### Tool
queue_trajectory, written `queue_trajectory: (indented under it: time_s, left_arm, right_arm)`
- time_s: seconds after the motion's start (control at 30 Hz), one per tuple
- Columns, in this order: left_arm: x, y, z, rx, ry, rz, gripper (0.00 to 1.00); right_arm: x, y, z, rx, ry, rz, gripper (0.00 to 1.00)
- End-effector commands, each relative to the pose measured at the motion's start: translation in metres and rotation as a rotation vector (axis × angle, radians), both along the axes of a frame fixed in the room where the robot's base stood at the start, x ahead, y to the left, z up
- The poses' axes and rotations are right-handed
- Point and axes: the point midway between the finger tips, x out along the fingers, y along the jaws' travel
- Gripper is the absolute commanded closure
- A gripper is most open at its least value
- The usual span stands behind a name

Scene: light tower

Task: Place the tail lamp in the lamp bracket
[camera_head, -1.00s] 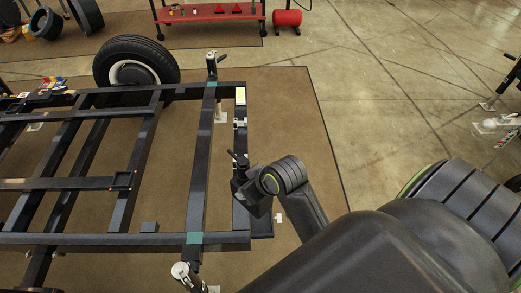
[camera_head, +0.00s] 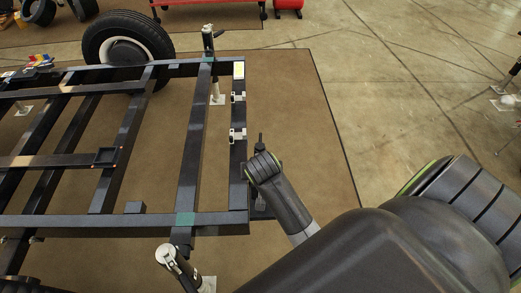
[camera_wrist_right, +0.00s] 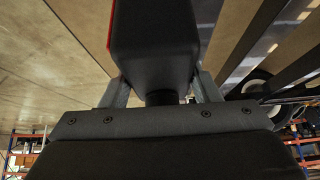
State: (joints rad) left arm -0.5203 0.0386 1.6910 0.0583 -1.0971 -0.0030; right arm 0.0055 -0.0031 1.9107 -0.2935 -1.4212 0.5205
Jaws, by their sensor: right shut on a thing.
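My right gripper (camera_wrist_right: 165,85) is shut on a dark block with a red edge, the tail lamp (camera_wrist_right: 152,45), which fills the upper middle of the right wrist view. In the head view my right gripper (camera_head: 260,160) is beside the outer side of the frame's end rail. The lamp is mostly hidden by the wrist there. A dark flat plate (camera_head: 260,209), possibly the lamp bracket, shows just below the wrist at the rail's near corner. I cannot tell whether the lamp touches it. My left gripper is not in view.
The black trailer frame (camera_head: 195,140) fills the left side. A jack stand (camera_head: 168,257) is at the near corner, and a wheel (camera_head: 127,50) stands at the back.

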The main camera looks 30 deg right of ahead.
Motion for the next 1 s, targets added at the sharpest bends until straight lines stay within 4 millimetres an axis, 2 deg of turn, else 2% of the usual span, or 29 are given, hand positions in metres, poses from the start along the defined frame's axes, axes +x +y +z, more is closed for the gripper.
queue_trajectory:
  time_s: [0.2,0.4,0.67,0.83,1.0]
  left_arm:
    - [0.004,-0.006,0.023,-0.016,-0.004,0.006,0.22]
    - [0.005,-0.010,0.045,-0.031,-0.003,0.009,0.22]
    - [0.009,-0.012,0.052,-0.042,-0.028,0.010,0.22]
    - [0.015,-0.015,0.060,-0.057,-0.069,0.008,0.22]
    - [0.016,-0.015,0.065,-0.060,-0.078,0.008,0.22]
  right_arm:
    - [0.000,0.000,-0.029,0.000,0.001,-0.001,0.76]
    - [0.000,0.000,-0.050,0.000,0.000,-0.001,0.76]
    - [0.000,0.000,-0.069,-0.001,-0.001,0.000,0.76]
    - [0.000,0.000,-0.094,0.000,0.001,-0.001,0.76]
    - [0.000,0.000,-0.096,0.000,-0.002,0.001,0.76]
